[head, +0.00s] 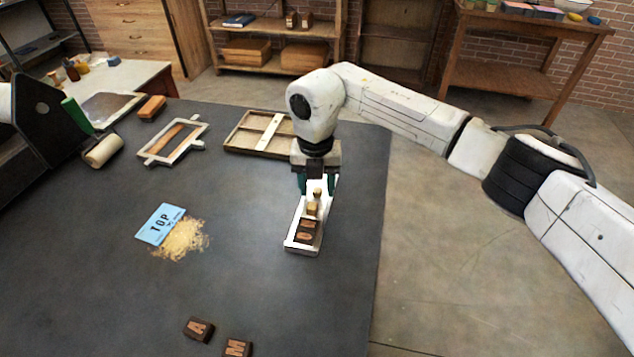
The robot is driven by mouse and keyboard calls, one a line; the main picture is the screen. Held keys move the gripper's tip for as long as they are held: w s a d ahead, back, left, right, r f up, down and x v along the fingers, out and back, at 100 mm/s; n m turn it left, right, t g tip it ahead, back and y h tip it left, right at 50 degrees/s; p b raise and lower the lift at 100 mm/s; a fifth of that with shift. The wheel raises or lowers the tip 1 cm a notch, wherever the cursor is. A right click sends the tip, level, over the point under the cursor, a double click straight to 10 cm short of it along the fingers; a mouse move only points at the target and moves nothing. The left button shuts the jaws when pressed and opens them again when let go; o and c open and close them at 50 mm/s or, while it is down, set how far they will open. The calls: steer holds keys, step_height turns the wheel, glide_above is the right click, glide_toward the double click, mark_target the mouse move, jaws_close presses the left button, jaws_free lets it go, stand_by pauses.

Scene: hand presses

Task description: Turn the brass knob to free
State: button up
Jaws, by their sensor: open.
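A narrow white tray (320,240) stands on the dark table. The small brass knob (317,193) shows at its far end, with a brass piece (312,209) just in front of it. Wooden letter blocks (307,231) lie in the near part of the tray. My gripper (317,186) points down over the far end of the tray. Its dark fingers are apart, one on each side of the knob. Whether they touch the knob I cannot tell. The far end of the tray is partly hidden by my gripper.
A blue card (160,224) marked TOP lies left, beside a pile of pale shavings (182,240). Letter blocks A (199,329) and M (237,347) lie near the front. A divided wooden frame (240,133) lies behind the gripper. The table's right edge is close by.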

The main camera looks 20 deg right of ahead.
jaws_close()
stand_by(0.3)
steer(key=shift+n, duration=0.3)
steer(key=n, duration=0.3)
steer(key=n+b, duration=0.1)
steer(key=n, duration=0.4)
steer(key=n+b, duration=0.1)
steer(key=n, duration=0.3)
steer(key=shift+n, duration=0.3)
steer(key=shift+n+b, duration=0.4)
steer(key=shift+n, duration=1.9)
